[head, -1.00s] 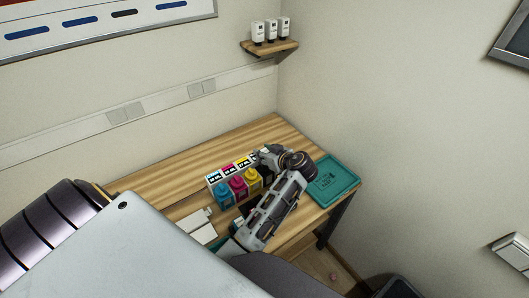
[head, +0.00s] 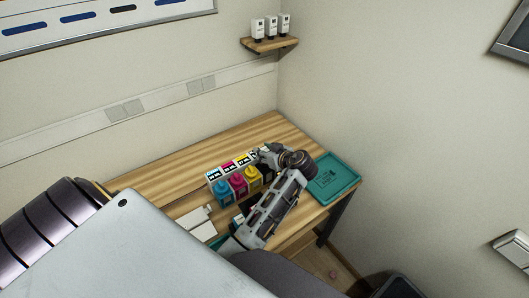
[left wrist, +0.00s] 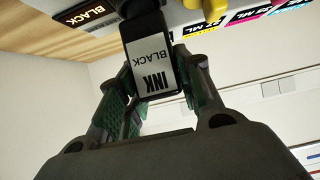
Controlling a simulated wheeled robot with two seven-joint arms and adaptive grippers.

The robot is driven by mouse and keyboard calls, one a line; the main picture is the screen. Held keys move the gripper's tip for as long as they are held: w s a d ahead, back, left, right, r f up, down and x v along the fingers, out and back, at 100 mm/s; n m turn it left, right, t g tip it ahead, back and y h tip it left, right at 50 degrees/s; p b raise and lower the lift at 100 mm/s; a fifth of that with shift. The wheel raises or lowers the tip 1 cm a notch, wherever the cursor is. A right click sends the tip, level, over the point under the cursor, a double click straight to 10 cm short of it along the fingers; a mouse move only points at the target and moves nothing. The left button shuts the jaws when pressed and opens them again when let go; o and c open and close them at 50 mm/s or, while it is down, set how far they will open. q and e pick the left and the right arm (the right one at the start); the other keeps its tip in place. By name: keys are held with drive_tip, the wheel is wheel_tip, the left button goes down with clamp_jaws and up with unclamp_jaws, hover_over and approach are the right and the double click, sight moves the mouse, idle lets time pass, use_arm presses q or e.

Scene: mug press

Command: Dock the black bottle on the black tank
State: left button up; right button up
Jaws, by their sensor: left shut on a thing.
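My left gripper (head: 262,157) is over the back end of the row of ink tanks on the desk. In the left wrist view its fingers (left wrist: 152,72) are shut on the black bottle (left wrist: 156,68), a dark bottle with a white "INK BLACK" label. The bottle's dark neck end points toward the tanks. A black label reading "BLACK" (left wrist: 84,15) shows at the top left there. The black tank is mostly hidden by my gripper in the head view, and I cannot tell whether the bottle touches it. My right gripper is not in view.
Cyan (head: 224,192), magenta (head: 238,185) and yellow (head: 252,177) bottles stand in the row beside my gripper. A teal tray (head: 346,191) lies at the desk's right end. White pieces (head: 194,217) lie at the front. The desk behind the row is clear.

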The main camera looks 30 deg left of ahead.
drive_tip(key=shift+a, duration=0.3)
use_arm(q)
drive_tip(key=shift+f, duration=0.15)
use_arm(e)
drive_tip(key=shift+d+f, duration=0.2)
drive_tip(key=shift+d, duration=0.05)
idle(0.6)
use_arm(q)
drive_tip(key=shift+f+b, duration=0.4)
drive_tip(key=shift+b, duration=0.05)
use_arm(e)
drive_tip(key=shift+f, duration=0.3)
use_arm(q)
drive_tip(key=o, duration=0.7)
drive_tip(key=shift+o, duration=0.6)
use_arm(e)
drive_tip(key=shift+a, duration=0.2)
use_arm(q)
drive_tip(key=shift+s+d, duration=0.1)
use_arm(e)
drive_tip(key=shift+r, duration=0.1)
